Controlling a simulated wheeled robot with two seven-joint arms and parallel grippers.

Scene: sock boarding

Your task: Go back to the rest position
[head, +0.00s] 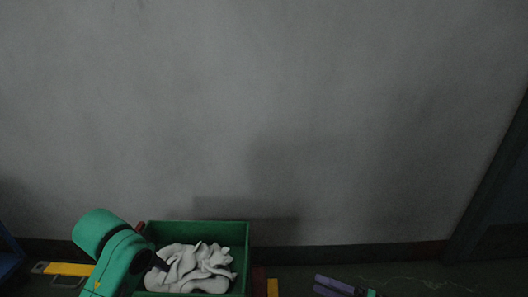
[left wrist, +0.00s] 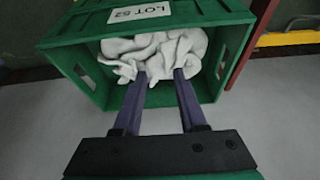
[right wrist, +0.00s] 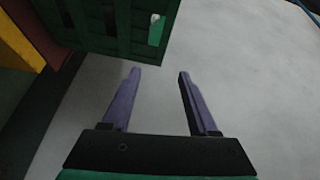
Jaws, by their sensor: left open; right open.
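Several crumpled white socks (head: 195,268) lie heaped in a green crate (head: 240,235) at the bottom of the head view. The left wrist view shows the socks (left wrist: 150,52) and the crate, with its "LOT 52" label (left wrist: 139,12). My left gripper (left wrist: 160,76) is open, its purple fingers pointing into the crate with the tips over the socks. I cannot tell whether they touch the cloth. My right gripper (right wrist: 159,73) is open and empty. Its purple fingers also show low in the head view (head: 335,286), right of the crate.
A dark green slatted crate (right wrist: 110,25) stands beyond my right fingertips, with a yellow object (right wrist: 18,45) at its left. A yellow bar (head: 68,269) lies left of my left arm. A plain grey wall (head: 300,110) fills the back. Pale surface (right wrist: 240,80) right of my right gripper is clear.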

